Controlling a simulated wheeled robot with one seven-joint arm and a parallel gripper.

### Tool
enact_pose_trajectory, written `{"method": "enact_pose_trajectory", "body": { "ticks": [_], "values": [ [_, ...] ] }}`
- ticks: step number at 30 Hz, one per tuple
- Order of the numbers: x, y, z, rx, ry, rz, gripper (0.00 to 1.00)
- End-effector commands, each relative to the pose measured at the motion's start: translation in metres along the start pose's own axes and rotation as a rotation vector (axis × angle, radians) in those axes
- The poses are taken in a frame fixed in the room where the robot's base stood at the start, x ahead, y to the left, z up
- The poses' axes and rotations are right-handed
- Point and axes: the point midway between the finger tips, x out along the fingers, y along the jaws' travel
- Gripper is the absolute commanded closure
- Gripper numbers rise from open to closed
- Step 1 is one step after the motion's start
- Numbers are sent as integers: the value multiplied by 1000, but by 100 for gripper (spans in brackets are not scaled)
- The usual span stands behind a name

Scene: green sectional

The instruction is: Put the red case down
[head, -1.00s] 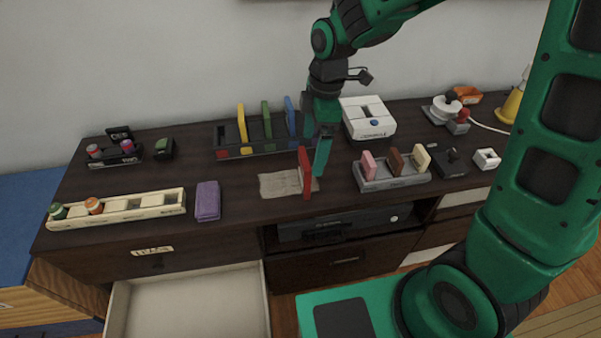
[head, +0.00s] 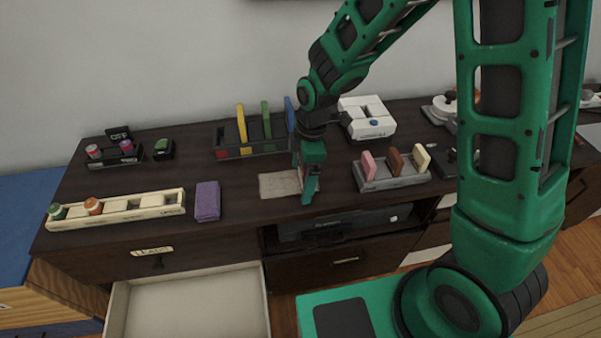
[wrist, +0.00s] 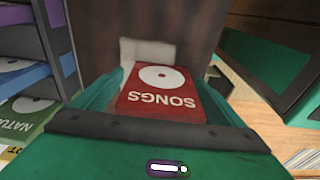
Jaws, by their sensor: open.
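The red case (wrist: 160,98), with a white disc and the word SONGS on its face, shows between the fingers in the wrist view. In the head view it is hidden behind my gripper. My gripper (head: 306,185) is open, pointing down at the right part of the beige mat (head: 275,185) near the front of the dark cabinet top. I cannot tell whether a finger touches the case, or whether it stands or leans. A pale patch of the mat (wrist: 150,52) shows beyond the case in the wrist view.
A dark rack (head: 235,152) with yellow, green and blue cases stands behind. A grey rack (head: 392,184) with pink, brown and cream pieces is to the right. An open drawer (head: 190,300) juts out in front.

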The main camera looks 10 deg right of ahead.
Motion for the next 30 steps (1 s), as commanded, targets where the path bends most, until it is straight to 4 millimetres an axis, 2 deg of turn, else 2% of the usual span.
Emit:
{"method": "enact_pose_trajectory", "body": {
  "ticks": [8, 10, 14, 17, 25, 30],
  "values": [
    [4, 0, 0, 0, 0, 1, 8],
    [4, 0, 0, 0, 0, 1, 20],
    [4, 0, 0, 0, 0, 1, 51],
    [3, 0, 0, 0, 0, 1, 57],
    [1, 1, 0, 0, 1, 2, 57],
    [-10, 1, -2, 0, 1, 4, 57]
  ]
}}
